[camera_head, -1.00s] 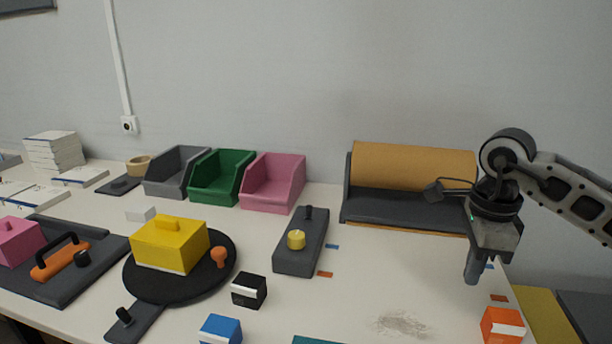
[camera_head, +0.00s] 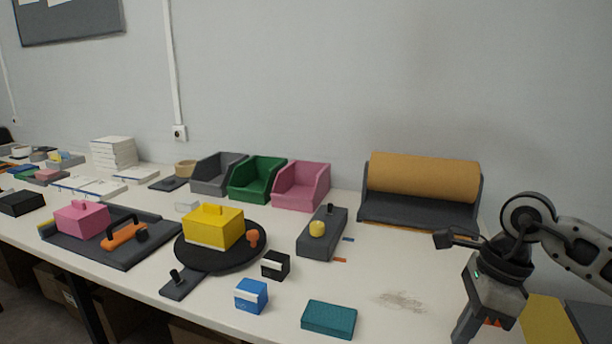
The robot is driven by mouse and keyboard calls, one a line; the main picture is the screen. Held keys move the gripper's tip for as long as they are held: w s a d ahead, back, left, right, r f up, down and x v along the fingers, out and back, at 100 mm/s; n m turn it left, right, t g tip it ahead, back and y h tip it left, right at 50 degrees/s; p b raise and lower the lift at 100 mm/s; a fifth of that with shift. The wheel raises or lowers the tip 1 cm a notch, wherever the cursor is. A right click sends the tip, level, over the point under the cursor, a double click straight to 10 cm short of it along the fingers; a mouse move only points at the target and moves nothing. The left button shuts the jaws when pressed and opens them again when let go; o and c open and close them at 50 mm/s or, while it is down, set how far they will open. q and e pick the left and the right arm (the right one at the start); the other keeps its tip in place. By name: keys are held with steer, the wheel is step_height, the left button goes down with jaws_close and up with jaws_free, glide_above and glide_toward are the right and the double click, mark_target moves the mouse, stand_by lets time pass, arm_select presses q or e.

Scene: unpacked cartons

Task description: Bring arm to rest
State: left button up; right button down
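My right gripper (camera_head: 468,325) is at the lower right of the head view, at the right end of the white table, with its fingers pointing down. Its fingers look close together, but whether they are open or shut cannot be told. A bit of orange shows behind it, most of it hidden. My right arm (camera_head: 575,243) comes in from the right edge. My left arm and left gripper are not in view.
On the table (camera_head: 420,268) stand a yellow box (camera_head: 213,228) on a black turntable (camera_head: 225,257), a blue box (camera_head: 251,295), a black box (camera_head: 275,265), a teal block (camera_head: 329,319), bins (camera_head: 301,186) and a brown paper roll (camera_head: 424,178). The table's right middle is clear.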

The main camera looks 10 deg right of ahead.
steer(key=s+a+r+m+g+y+p, duration=0.1)
steer(key=s+a+m+y, duration=0.1)
steer(key=a+y, duration=0.6)
steer(key=s+a+m+y, duration=0.1)
steer(key=s+a+y, duration=0.2)
steer(key=a, duration=0.9)
steer(key=w+a+r+m+t+y+p, duration=0.1)
steer(key=a+r+m+t+y, duration=0.1)
steer(key=m+t+y, duration=0.3)
steer(key=w+a+r+m+t+y, duration=0.1)
steer(key=r+m+t, duration=0.15)
steer(key=m, duration=0.35)
steer(key=w+d+f+m+t+h+p, duration=0.1)
steer(key=d+f+m+t+h, duration=0.35)
steer(key=m, duration=0.75)
steer(key=w+d+f+m+t+h, duration=0.1)
steer(key=d+f+m+t+h, duration=0.1)
steer(key=f+m+t+h, duration=0.6)
steer(key=s+d+f+m+g+h, duration=0.2)
steer(key=s+f+m+g+h, duration=0.2)
steer(key=s+f+m+g, duration=0.4)
steer(key=s+f+m, duration=0.1)
steer(key=s+m, duration=0.1)
steer(key=m, duration=0.2)
steer(key=shift+f+m+p, duration=0.2)
steer(key=shift+m+p, duration=0.15)
steer(key=shift+m, duration=0.05)
